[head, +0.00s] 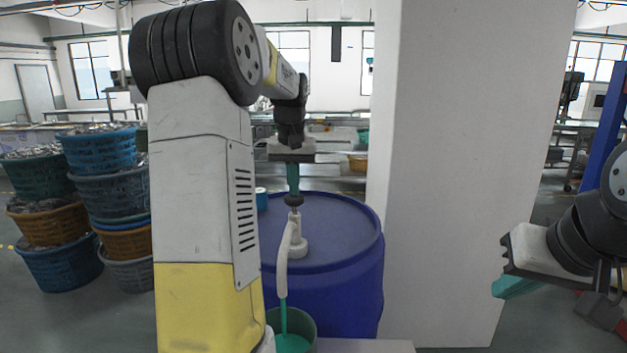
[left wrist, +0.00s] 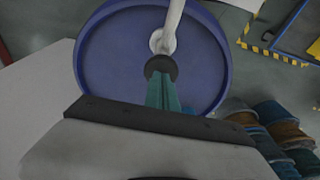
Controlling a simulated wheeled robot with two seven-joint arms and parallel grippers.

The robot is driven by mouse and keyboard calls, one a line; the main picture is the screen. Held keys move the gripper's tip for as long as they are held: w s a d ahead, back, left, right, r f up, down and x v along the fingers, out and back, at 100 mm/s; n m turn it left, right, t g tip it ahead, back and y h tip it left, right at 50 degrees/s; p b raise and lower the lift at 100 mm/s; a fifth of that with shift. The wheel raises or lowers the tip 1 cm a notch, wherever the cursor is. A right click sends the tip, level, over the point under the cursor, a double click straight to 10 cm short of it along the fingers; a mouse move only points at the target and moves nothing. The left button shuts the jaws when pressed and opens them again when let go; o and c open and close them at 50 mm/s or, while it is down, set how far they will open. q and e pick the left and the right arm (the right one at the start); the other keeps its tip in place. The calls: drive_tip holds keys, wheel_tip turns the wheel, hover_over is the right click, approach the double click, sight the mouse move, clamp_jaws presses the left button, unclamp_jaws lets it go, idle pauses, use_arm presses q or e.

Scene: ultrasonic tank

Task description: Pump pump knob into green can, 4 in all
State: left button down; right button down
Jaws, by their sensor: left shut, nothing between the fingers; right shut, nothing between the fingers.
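The blue drum (head: 345,275) stands in front of me with a white pump on its lid. The dark pump knob (head: 294,203) tops the pump; it also shows in the left wrist view (left wrist: 160,66). The pump's white spout (head: 283,262) bends down over the green can (head: 308,325). A thin teal stream (head: 283,316) runs from the spout into the can, where teal liquid shows. My left gripper (head: 293,190) is shut and empty, pointing down with its fingertips at the top of the knob, seemingly touching it. My right gripper (head: 515,286) is shut and empty, off to the right.
A wide pale pillar (head: 465,170) stands right of the drum, between it and my right gripper. Stacked baskets (head: 105,190) stand at the left. A small blue object (head: 261,199) sits at the lid's left, partly hidden by my left arm.

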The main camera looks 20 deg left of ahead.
use_arm(q)
drive_tip(key=shift+f, duration=0.3)
drive_tip(key=shift+r, duration=0.1)
drive_tip(key=shift+w+v, duration=0.2)
drive_tip(key=shift+v, duration=0.85)
drive_tip(key=shift+w+v, duration=0.25)
drive_tip(key=shift+v, duration=0.75)
drive_tip(key=shift+w+v, duration=0.2)
drive_tip(key=shift+v, duration=0.85)
drive_tip(key=shift+a, duration=0.2)
drive_tip(key=shift+s+x, duration=0.2)
drive_tip(key=shift+x, duration=0.8)
drive_tip(key=shift+s+x, duration=0.2)
drive_tip(key=shift+x, duration=0.85)
drive_tip(key=shift+s+x, duration=0.25)
drive_tip(key=shift+x, duration=0.75)
drive_tip(key=shift+d, duration=0.15)
drive_tip(key=shift+w+v, duration=0.2)
drive_tip(key=shift+v, duration=0.8)
drive_tip(key=shift+w+v, duration=0.2)
drive_tip(key=shift+v, duration=0.8)
drive_tip(key=shift+w+v, duration=0.25)
drive_tip(key=shift+v, duration=0.8)
drive_tip(key=shift+r, duration=0.1)
